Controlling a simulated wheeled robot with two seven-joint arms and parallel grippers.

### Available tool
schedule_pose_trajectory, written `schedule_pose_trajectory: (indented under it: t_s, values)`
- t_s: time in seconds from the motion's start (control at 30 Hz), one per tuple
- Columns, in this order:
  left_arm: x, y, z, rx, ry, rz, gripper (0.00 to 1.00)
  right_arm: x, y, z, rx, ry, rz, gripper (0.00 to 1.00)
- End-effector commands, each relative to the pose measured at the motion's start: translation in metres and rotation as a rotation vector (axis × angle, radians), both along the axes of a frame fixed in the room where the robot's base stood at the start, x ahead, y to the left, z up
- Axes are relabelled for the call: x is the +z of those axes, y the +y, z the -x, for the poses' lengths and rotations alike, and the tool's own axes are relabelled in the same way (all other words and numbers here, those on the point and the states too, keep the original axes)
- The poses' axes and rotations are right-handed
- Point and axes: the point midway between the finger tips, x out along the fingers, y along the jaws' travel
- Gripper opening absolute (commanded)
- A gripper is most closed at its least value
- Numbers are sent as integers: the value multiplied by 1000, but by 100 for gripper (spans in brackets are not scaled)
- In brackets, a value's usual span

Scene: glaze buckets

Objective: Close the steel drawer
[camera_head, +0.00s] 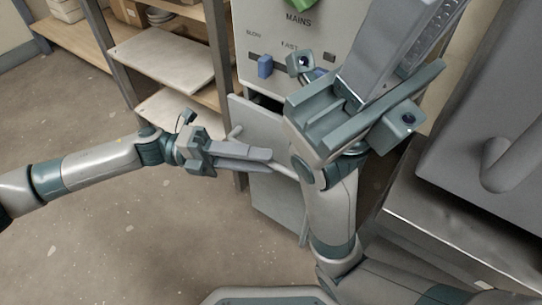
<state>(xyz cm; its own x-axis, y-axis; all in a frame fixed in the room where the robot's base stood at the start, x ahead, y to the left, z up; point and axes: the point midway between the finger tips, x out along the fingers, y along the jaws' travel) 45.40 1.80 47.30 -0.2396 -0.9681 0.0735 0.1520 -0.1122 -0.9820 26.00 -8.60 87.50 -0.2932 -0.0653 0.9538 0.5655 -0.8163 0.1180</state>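The steel drawer (262,122) is a pale grey front below the control panel of a cabinet. A dark gap shows above its top edge, so it stands somewhat open. Its handle bar is partly hidden; a light post (236,131) of it shows. My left gripper (272,162) comes in from the left with its fingers in front of the drawer front. The fingers lie together with no gap visible and nothing seen between them. Contact with the drawer cannot be told. My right gripper (425,35) is raised close to the camera, and its fingertips run out of the top edge.
The cabinet panel (268,40) bears MAINS lettering, a green part and a blue switch (265,66). A lower grey panel (277,205) sits under the drawer. Wooden shelves (165,55) stand at left. A grey machine on a steel bench (440,225) fills the right. Floor at left is clear.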

Motion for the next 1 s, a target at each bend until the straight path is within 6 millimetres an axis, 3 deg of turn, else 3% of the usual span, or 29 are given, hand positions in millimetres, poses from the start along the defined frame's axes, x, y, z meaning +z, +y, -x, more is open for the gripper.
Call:
schedule_pose_trajectory:
  t_s: [0.2, 0.6, 0.63, 0.77, 1.0]
  values:
    - [2, -22, 5, -1, 0, 1, 31, 0, 0, -3, -9, 14, 5, 22]
    - [2, -27, 6, 1, 1, -1, 31, -1, -1, -5, -10, 22, 2, 22]
    - [2, -27, 6, 1, 1, -1, 29, 0, -1, -5, -10, 22, 2, 22]
    - [2, -27, 6, 1, 1, -1, 0, 0, -1, -4, -10, 18, 2, 22]
    - [2, -29, 4, 1, 0, 0, 0, 2, -1, -3, -10, 14, 1, 22]
